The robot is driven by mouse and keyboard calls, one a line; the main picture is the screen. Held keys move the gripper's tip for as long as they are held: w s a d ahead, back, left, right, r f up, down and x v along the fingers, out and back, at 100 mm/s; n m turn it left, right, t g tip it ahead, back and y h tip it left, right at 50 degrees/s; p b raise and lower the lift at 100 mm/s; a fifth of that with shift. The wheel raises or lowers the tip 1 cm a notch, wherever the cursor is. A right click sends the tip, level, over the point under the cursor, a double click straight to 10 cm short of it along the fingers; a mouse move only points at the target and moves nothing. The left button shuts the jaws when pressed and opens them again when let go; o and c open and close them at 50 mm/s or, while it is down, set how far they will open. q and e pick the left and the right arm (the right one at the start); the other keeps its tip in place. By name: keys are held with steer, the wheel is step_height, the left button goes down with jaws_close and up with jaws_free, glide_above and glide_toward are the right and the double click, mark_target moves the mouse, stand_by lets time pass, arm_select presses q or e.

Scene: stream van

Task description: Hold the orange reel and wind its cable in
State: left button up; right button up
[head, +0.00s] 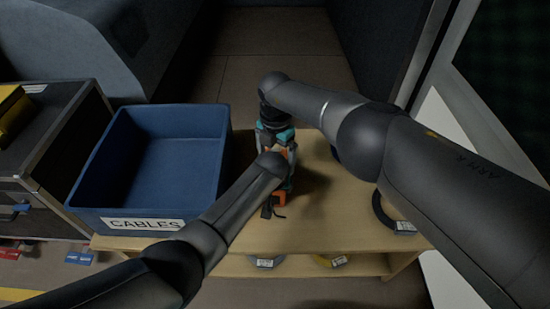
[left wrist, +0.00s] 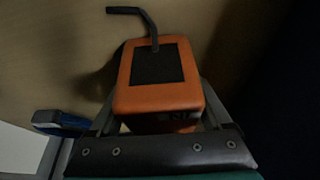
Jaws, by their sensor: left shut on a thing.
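The orange reel (left wrist: 160,92) is a small box with rounded corners and a dark square panel on its face. In the head view a part of the reel (head: 279,198) shows low beside my left wrist. My right gripper (head: 275,133) is close behind my left wrist.
A blue bin (head: 85,190) labelled CABLES stands on the left of the wooden table (head: 330,225). A black cable coil (head: 385,212) with a tag lies at the table's right edge. Tagged coils (head: 332,261) are on the shelf below. The table front is clear.

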steer(key=shift+s+a+r, duration=0.1)
step_height(320, 180, up, 12)
stand_by(0.9)
stand_by(0.3)
steer(key=shift+f, duration=6)
steer(key=shift+d, duration=0.2)
steer(key=c, duration=1)
